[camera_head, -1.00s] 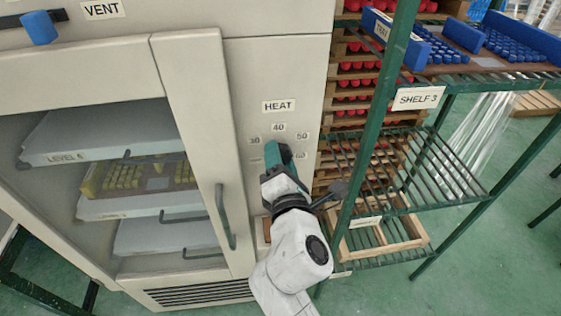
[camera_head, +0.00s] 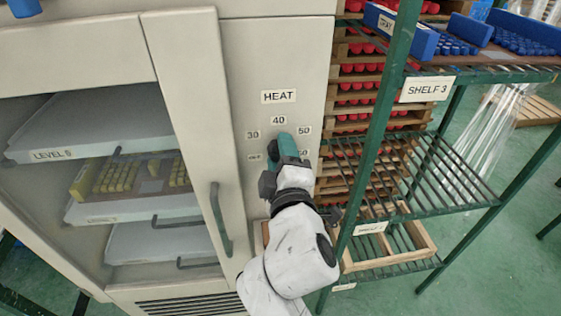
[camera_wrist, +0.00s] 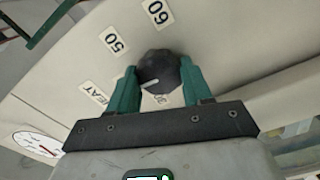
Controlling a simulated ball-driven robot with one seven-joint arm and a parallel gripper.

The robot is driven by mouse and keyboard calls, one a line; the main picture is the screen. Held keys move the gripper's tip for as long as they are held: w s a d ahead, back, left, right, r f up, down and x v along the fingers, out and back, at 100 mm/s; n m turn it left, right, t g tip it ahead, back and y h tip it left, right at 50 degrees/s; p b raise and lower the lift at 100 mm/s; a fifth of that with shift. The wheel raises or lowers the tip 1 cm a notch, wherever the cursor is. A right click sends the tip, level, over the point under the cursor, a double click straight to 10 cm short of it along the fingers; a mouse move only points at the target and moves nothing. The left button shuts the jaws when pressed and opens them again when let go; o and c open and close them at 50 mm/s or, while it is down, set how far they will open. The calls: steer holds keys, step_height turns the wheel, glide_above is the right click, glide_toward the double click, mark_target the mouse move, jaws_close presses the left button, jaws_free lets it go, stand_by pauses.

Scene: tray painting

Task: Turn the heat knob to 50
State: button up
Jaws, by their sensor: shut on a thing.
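The dark heat knob (camera_wrist: 162,68) sits on the cabinet's front panel, between my gripper's green fingers in the wrist view. My gripper (camera_wrist: 158,80) is shut on it. A white mark on the knob points left and slightly down, towards the left finger. The 60 label (camera_wrist: 157,12) is above the knob, and the 50 label (camera_wrist: 115,43) is to its upper left. In the head view, my gripper (camera_head: 287,146) covers the knob. The HEAT label (camera_head: 279,97) and the 40 label (camera_head: 279,120) are above it; the 50 label (camera_head: 304,131) is to the upper right.
A glass-fronted cabinet door with a vertical handle (camera_head: 220,218) is left of my arm. Right of the panel stand stacked wooden trays with red pieces (camera_head: 362,87) and a green rack (camera_head: 378,150) labelled SHELF 3. A round gauge (camera_wrist: 37,146) shows at the wrist view's lower left.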

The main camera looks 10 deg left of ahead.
steer(key=m+b, duration=0.2)
steer(key=m, duration=0.3)
steer(key=m+b, duration=0.3)
steer(key=m, duration=0.2)
steer(key=shift+d+f+m+b, duration=0.1)
steer(key=shift+f+m+b, duration=0.1)
steer(key=shift+m+b, duration=0.1)
stand_by(0.4)
steer(key=o, duration=1)
steer(key=shift+r, duration=0.1)
steer(key=shift+o, duration=0.2)
steer(key=shift+s, duration=0.1)
steer(key=v, duration=1)
steer(key=shift+s+b, duration=0.3)
steer(key=shift+b, duration=0.15)
steer(key=shift+d, duration=0.1)
